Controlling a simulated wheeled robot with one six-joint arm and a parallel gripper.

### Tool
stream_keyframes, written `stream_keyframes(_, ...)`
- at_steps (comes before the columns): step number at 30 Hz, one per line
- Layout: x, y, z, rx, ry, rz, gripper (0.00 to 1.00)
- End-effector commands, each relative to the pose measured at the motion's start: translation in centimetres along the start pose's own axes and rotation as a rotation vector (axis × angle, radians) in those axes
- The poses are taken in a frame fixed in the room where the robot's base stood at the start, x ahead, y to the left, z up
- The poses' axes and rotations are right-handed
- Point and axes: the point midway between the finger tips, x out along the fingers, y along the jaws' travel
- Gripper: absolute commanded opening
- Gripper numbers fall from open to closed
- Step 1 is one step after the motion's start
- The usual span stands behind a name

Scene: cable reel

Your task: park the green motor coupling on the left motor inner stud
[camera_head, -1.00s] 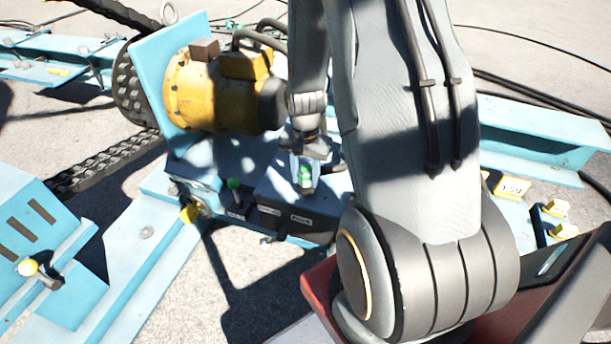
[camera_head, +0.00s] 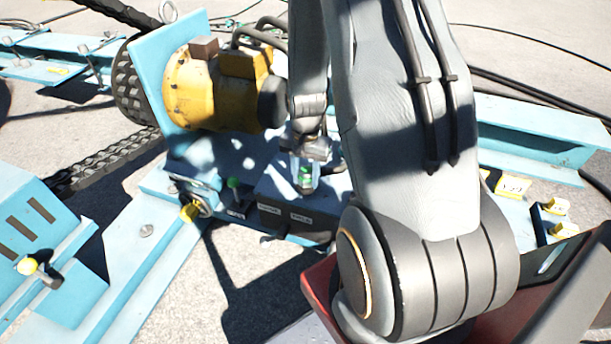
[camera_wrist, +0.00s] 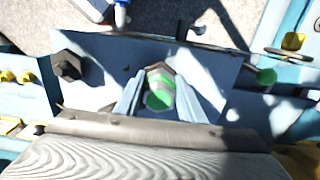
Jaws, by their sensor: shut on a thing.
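The green motor coupling (camera_wrist: 160,92) is between the two fingers of my gripper (camera_wrist: 168,100) in the wrist view. My gripper is shut on it. In the head view my gripper (camera_head: 305,183) hangs over the dark box with white labels, below the yellow motor (camera_head: 215,88), and the green of the coupling (camera_head: 305,174) shows between its fingers. Another green-topped piece (camera_head: 234,183) stands to the left of the box; a green round end (camera_wrist: 266,76) also shows right of the fingers in the wrist view. I cannot tell which stud is the left motor inner one.
The dark labelled box (camera_head: 286,217) stands on the blue frame under my gripper. A yellow handle (camera_head: 189,212) is at its left. A dark hex bolt (camera_wrist: 67,65) is left of the fingers. Yellow blocks (camera_head: 512,186) lie at the right. A blue beam (camera_head: 540,130) runs behind.

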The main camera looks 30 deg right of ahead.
Motion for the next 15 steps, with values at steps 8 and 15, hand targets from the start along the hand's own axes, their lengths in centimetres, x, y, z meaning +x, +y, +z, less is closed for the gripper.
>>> stream_keyframes(8,0.63,0.01,0.00,0.000,0.000,0.000,0.00)
stream_keyframes(15,0.80,0.08,-0.04,0.000,0.000,0.000,0.57)
